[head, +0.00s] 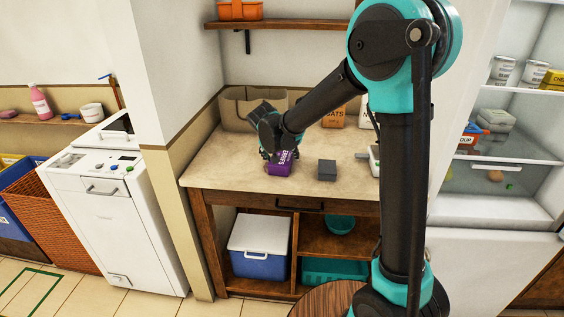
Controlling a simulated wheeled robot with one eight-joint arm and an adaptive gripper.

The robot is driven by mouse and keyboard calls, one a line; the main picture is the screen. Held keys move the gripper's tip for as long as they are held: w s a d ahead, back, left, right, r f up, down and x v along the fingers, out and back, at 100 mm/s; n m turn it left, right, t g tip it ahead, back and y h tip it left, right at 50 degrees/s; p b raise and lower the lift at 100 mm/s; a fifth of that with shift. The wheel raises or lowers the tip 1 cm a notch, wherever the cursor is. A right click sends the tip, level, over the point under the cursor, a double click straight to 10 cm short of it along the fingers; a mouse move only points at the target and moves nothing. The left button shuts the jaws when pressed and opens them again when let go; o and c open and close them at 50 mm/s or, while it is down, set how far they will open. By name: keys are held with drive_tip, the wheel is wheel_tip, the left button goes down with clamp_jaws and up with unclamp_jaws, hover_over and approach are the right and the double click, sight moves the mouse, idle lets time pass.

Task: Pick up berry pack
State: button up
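A small purple pack (279,168) with pale lettering, which looks like the berry pack, is on the beige counter (224,166) near its front edge. My gripper (268,155) points down at the pack's upper left side and covers part of it. The fingers are dark and small in the head view. I cannot tell whether they are open or shut, or whether they touch the pack.
A dark grey box (327,170) stands to the right of the pack. A beige bin (235,108) and an orange-brown oats pack (335,118) stand at the back. A wooden shelf (290,24) is above. The counter's left front is clear.

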drive_tip(key=c, duration=1.1)
